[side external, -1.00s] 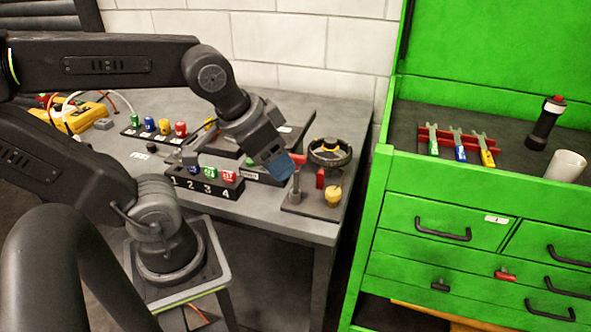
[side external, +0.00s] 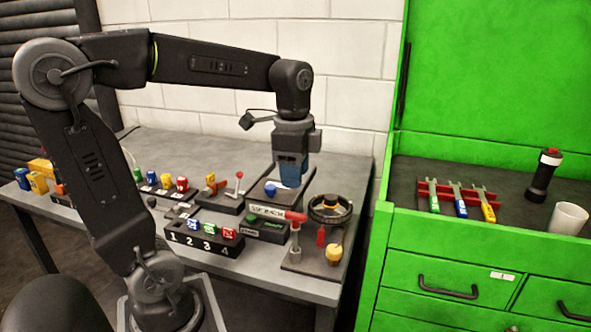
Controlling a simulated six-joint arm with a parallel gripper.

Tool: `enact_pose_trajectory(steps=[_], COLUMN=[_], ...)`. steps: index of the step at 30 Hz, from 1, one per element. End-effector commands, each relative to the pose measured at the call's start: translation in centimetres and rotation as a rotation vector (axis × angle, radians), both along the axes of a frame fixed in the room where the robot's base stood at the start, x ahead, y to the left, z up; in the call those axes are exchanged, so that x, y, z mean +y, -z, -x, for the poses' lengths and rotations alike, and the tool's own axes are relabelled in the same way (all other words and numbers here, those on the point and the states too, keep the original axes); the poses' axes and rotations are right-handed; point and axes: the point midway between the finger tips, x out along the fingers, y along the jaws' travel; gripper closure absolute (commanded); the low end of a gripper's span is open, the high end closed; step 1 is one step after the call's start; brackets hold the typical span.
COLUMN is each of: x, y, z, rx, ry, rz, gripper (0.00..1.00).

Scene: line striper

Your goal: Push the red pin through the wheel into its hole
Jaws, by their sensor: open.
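The dark handwheel (side external: 330,208) with a yellow part across its middle stands on a small board at the right end of the bench. Two red parts are close to it: a short red upright piece (side external: 321,236) just below the rim, and a red horizontal piece (side external: 297,216) on top of a grey post to the left. I cannot tell for sure which is the pin, and no hole can be made out. My gripper (side external: 290,184) points down, open, left of the wheel and higher, apart from it. Its fingers are small and hard to make out.
A yellow knob (side external: 334,254) sits in front of the wheel. Below my gripper is a dark panel with a blue knob (side external: 270,190). A numbered block (side external: 205,240) with several coloured pieces is to the left. A green tool cabinet (side external: 450,240) stands close on the right.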

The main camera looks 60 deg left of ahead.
Motion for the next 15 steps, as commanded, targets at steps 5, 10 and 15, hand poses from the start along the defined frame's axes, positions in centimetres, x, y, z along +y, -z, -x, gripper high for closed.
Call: enact_pose_trajectory(steps=[5,10,15], x=[0.7,0.7,0.6], y=[0.3,1.6,3.5], z=[-0.5,-0.4,-0.4], rx=[0.031,0.031,0.03], ry=[0.054,0.054,0.053], rz=[0.009,0.009,0.009], gripper=[0.57,0.57,0.57])
